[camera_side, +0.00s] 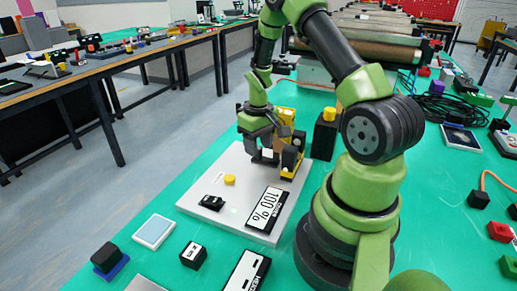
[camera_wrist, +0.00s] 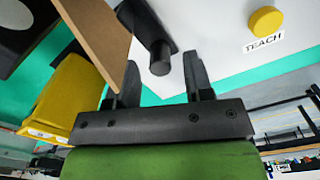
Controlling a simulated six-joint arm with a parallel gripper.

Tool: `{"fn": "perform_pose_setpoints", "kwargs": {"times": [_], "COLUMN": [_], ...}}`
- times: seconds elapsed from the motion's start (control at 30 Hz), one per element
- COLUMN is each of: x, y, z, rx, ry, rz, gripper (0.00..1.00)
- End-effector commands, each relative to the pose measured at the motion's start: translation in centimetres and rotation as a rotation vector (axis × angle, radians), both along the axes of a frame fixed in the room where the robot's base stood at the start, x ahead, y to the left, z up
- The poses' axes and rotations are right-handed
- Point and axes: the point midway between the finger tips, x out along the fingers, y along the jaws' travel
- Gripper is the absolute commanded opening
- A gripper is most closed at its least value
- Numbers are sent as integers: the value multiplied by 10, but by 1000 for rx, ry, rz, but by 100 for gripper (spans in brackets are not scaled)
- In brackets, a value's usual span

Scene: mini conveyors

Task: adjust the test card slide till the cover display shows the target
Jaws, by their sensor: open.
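A white panel (camera_side: 245,165) lies on the green table, with a black-and-white display (camera_side: 267,210) reading "100 %"; its smaller lettering is too small to read. A dark bar ending in a round peg (camera_wrist: 161,60) reaches over the panel in the wrist view; I take it for the slide's handle. My gripper (camera_wrist: 160,68) is open, with one finger on each side of the peg. I cannot tell if either finger touches it. In the side view my gripper (camera_side: 265,150) points down over the panel's far part. The test card is not clearly identifiable.
A yellow button (camera_wrist: 265,20) labelled TEACH, also in the side view (camera_side: 229,180), and a black switch (camera_side: 212,202) sit on the panel. A yellow-and-black part (camera_side: 292,158) stands close beside my gripper. A black block (camera_side: 325,135) with a yellow top stands behind.

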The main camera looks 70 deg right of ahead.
Motion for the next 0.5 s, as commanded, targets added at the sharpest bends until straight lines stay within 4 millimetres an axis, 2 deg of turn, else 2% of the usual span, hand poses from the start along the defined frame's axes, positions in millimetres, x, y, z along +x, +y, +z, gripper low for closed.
{"fn": "perform_pose_setpoints", "kwargs": {"times": [0.1, 0.2, 0.47, 0.5], "x": [0, 0, 0, 0], "y": [0, 0, 0, 0], "z": [-13, -18, -19, -18], "rx": [1, 0, 0, 0], "ry": [2, 1, -1, -1], "rz": [0, 0, 0, 0], "gripper": [47, 47, 47, 40]}}
